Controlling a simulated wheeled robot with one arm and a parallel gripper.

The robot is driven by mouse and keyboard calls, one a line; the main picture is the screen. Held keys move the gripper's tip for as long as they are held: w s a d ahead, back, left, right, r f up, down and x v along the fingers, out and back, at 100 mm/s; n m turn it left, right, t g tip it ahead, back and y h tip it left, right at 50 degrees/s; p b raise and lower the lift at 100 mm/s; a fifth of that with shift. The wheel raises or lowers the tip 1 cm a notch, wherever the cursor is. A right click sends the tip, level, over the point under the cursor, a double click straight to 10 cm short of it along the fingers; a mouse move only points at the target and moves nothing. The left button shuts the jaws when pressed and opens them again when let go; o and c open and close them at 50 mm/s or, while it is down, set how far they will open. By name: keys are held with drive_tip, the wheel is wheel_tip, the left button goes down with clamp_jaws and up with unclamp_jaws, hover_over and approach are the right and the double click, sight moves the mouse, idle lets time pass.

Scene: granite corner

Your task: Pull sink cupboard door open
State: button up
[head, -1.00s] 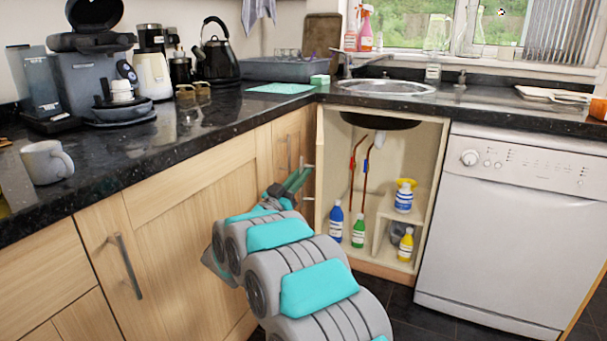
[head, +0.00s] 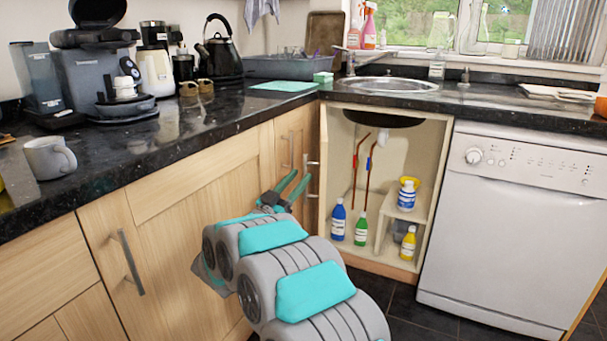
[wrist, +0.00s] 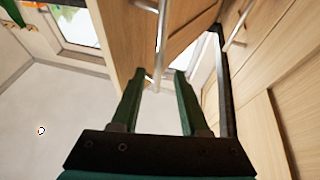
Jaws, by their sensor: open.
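The sink cupboard door (head: 323,165) stands swung out at the left side of the open sink cupboard (head: 342,170), seen nearly edge-on in the head view. Its metal bar handle (head: 312,180) faces left, towards the neighbouring cabinets. My gripper (head: 299,174) is open and empty, just left of this handle. In the wrist view the door (wrist: 125,35) fills the top middle, and its handle (wrist: 161,45) shows beyond and between the spread fingertips of my gripper (wrist: 157,80). I cannot tell whether a finger touches the handle.
Blue (head: 338,218), green (head: 361,229) and yellow (head: 408,243) bottles stand in the cupboard, with another on a shelf. A white dishwasher (head: 510,220) is at right. Wooden cabinets (head: 180,240) close in on the left; dark floor (head: 405,300) lies in front.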

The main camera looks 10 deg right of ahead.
drive_tip(key=shift+v, duration=2.05)
